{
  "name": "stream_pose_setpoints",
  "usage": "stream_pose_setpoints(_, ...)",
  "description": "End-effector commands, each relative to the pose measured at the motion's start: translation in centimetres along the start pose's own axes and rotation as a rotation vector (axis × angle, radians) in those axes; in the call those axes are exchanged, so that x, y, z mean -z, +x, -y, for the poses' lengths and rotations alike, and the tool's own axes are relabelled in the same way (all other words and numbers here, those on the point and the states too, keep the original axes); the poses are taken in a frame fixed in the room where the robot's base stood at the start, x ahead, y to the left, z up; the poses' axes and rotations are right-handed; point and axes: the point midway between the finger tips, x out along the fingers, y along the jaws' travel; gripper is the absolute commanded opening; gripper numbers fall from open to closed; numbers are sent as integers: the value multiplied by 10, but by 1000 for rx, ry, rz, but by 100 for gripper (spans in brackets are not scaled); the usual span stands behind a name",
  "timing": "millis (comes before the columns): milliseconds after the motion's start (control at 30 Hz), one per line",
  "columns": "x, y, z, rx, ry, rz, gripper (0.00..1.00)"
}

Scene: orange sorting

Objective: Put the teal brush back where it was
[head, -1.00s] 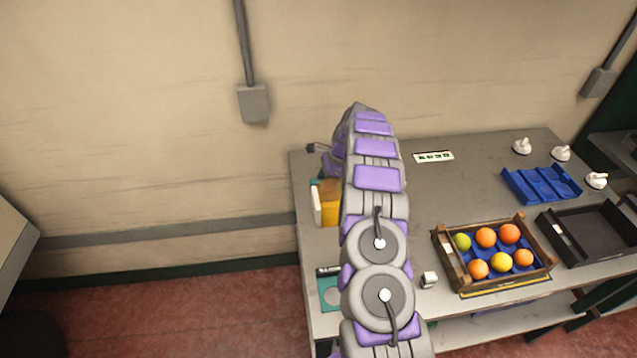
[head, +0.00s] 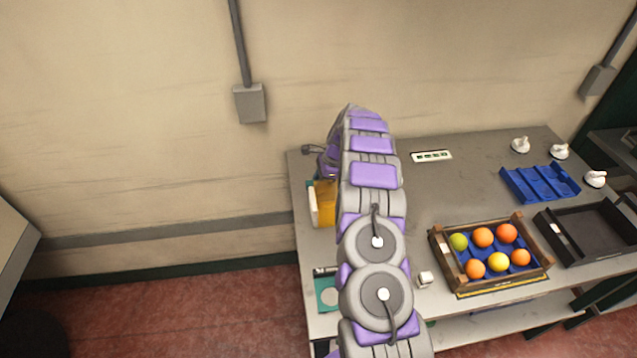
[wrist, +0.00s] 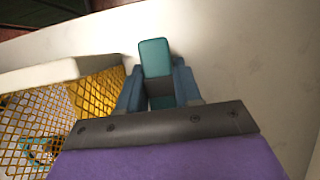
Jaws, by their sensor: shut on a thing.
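The teal brush (wrist: 155,58) shows in the wrist view as a teal block rising between the blue fingers of my gripper (wrist: 158,82). My gripper is shut on it. A yellow mesh holder (wrist: 95,95) with a pale edge stands beside the gripper on the left of the wrist view. In the head view the yellow holder (head: 326,203) is partly hidden by my arm, at the table's left end. The fingers and the brush cannot be made out in the head view. The brush's lower part is hidden.
On the grey table (head: 440,200), a wooden crate (head: 437,252) holds several oranges and yellow-green fruit. A blue tray (head: 540,183), a black tray (head: 590,232) and several white pieces are at the right. A teal card (head: 328,292) and a small white cup (head: 424,279) lie near the front.

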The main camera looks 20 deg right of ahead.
Motion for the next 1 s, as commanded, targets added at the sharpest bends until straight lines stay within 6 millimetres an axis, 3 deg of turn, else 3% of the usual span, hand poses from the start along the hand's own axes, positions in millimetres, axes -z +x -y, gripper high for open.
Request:
stream_pose_setpoints(767,1,2,1,0,-2,1,3)
stream_pose_setpoints(800,0,3,0,0,-2,0,35)
stream_pose_setpoints(1000,-2,3,0,0,-2,-2,54)
